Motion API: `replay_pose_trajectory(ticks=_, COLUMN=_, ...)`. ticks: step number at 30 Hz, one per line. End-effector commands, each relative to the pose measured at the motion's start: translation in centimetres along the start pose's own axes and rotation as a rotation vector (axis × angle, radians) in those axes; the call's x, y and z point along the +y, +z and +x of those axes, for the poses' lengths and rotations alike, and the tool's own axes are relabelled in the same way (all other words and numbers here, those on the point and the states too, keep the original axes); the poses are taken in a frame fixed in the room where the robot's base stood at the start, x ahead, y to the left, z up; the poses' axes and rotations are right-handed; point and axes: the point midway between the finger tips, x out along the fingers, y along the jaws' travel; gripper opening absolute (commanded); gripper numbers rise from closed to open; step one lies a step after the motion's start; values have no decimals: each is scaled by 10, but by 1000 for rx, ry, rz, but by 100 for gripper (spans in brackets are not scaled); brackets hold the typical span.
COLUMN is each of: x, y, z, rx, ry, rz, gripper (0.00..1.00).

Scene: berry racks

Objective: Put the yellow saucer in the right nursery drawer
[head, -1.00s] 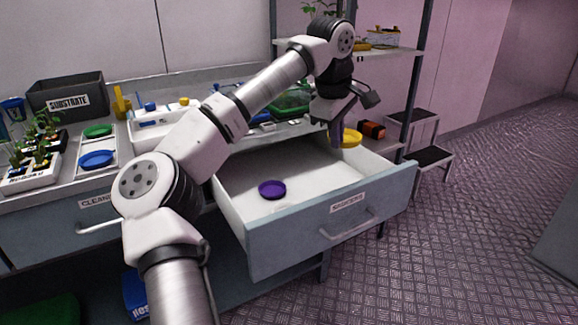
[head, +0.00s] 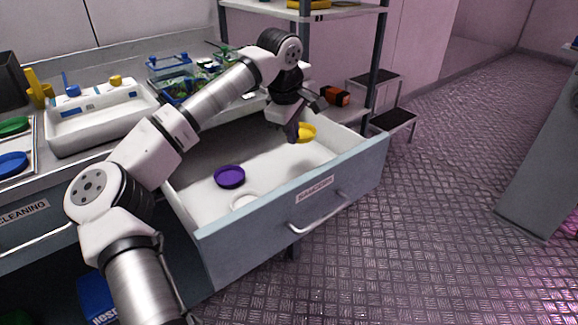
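The yellow saucer (head: 306,132) is at the far right part of the open drawer labelled SAUCERS (head: 345,172), inside its outline. My gripper (head: 294,133) points down at the saucer's left edge and appears shut on its rim. The fingertips are small and partly hidden. I cannot tell whether the saucer touches the drawer floor. A purple saucer (head: 230,176) lies flat in the same drawer, with a whitish saucer (head: 244,201) partly hidden by the front wall.
A closed drawer labelled CLEANING (head: 25,217) is at the left. A white tray (head: 100,128) and a tray with green and blue saucers (head: 12,165) stand on the counter. A rack post (head: 378,50) rises behind the drawer. Open floor lies to the right.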

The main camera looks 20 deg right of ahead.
Motion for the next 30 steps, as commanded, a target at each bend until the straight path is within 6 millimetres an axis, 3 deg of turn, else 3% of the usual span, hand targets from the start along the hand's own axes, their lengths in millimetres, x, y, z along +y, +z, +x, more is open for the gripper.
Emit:
replay_pose_trajectory(ticks=1, x=-4, y=1, z=14, rx=-4, ry=0, rz=0, gripper=0)
replay_pose_trajectory(ticks=4, x=-9, y=0, z=33, rx=-3, ry=-1, rz=-1, gripper=0)
replay_pose_trajectory(ticks=13, x=-15, y=0, z=58, rx=-2, ry=1, rz=-1, gripper=0)
replay_pose_trajectory(ticks=19, x=-23, y=0, z=86, rx=-2, ry=0, rz=0, gripper=0)
replay_pose_trajectory(ticks=30, x=-24, y=0, z=93, rx=0, ry=2, rz=0, gripper=0)
